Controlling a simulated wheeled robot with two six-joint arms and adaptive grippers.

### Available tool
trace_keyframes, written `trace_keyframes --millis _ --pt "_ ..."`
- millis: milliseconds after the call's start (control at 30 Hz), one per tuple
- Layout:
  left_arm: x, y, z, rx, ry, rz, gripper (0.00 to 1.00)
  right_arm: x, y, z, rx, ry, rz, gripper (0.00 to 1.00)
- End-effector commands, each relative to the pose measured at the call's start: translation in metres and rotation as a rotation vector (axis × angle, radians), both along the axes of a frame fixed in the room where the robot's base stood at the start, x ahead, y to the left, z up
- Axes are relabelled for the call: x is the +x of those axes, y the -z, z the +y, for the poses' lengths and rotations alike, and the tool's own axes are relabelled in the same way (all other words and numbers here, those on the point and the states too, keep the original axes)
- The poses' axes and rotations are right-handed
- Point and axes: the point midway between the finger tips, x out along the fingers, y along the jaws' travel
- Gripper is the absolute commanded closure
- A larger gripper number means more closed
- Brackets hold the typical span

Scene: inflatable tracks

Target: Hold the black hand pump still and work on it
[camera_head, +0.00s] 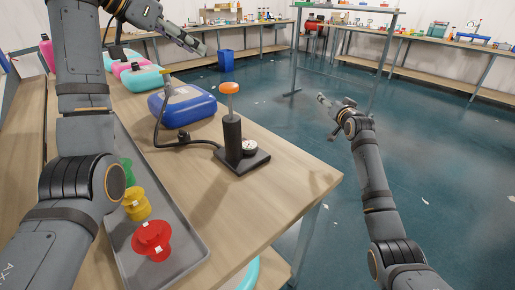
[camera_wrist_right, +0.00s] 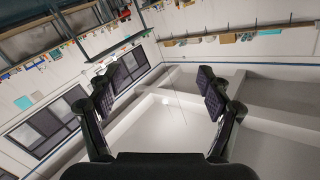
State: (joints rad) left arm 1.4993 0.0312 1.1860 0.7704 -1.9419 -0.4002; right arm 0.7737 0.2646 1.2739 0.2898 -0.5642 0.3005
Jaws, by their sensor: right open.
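The black hand pump (camera_head: 232,140) stands upright near the right edge of the wooden table, with an orange handle (camera_head: 229,88) on top, a flat black base and a small round gauge (camera_head: 249,147). A black hose runs from it to a blue inflatable (camera_head: 184,106). My left gripper (camera_head: 203,49) is above and behind the pump, touching nothing; its jaw opening cannot be made out. My right gripper (camera_head: 323,99) is out over the floor, right of the table and apart from the pump. In the right wrist view the right gripper (camera_wrist_right: 160,85) is open and empty.
A grey tray (camera_head: 188,232) on the table holds red (camera_head: 152,240), yellow (camera_head: 136,204) and green (camera_head: 125,171) pieces. Teal and pink inflatables lie farther back. A blue bin (camera_head: 225,60) stands on the floor beyond. The floor right of the table is mostly free.

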Motion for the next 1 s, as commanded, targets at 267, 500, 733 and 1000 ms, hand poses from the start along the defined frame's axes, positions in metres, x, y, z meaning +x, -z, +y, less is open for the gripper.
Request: trace_keyframes --millis 267,500,733,1000 --pt "0.000 0.000 0.000 0.000 0.000 0.000 0.62 -0.053 0.055 0.138 1.142 -0.177 0.205 0.21" --pt "0.000 0.000 0.000 0.000 0.000 0.000 0.62 -0.125 0.064 0.233 2.037 -0.200 0.585 0.21" --pt "0.000 0.000 0.000 0.000 0.000 0.000 0.62 -0.174 0.054 0.276 2.503 -0.132 0.908 0.21" --pt "0.000 0.000 0.000 0.000 0.000 0.000 0.62 -0.184 0.051 0.284 2.597 -0.106 0.990 0.21"
